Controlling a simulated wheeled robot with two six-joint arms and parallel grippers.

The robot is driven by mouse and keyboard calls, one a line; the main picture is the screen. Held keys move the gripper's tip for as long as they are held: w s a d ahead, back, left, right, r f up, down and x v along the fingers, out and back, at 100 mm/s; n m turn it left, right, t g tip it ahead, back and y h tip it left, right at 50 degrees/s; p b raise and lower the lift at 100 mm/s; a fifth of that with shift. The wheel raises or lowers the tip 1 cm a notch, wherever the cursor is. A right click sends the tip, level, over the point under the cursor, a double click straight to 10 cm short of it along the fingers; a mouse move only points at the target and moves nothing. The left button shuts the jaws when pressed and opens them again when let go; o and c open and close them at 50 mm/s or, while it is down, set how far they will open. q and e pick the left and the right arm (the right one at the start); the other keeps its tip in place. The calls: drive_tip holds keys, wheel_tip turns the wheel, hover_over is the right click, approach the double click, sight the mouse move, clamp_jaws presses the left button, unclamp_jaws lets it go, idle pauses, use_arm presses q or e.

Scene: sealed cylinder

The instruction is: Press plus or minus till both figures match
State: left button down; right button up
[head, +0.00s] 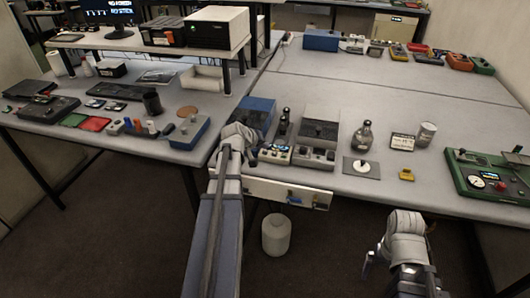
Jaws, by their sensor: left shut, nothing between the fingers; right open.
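A small panel device (277,153) with a lit bluish display and small coloured buttons stands at the table's front edge. Its figures and plus or minus marks are too small to read. My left gripper (247,153) is shut and empty, just left of this device. Its fingertips are mostly hidden behind my own wrist, so I cannot tell whether they touch anything. My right gripper (372,260) is open and empty, low in front of the table, far from the device.
A grey box (319,132) stands right of the panel, and a blue box (259,110) behind my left gripper. A dark bottle (364,134), a tin (427,134) and a green instrument (489,178) stand further right. A white container (276,236) is on the floor. The table's middle is clear.

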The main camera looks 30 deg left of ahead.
use_arm(q)
drive_tip(key=shift+f, duration=0.15)
idle(0.5)
drive_tip(key=shift+f+b, duration=0.25)
drive_tip(key=shift+b, duration=0.2)
drive_tip(key=shift+f+b, duration=0.35)
drive_tip(key=shift+f, duration=0.05)
idle(0.4)
drive_tip(key=shift+r, duration=0.1)
drive_tip(key=shift+r+p, duration=0.75)
drive_tip(key=shift+p, duration=0.05)
wheel_tip(320, 180, up, 5)
drive_tip(key=p, duration=0.5)
idle(2.6)
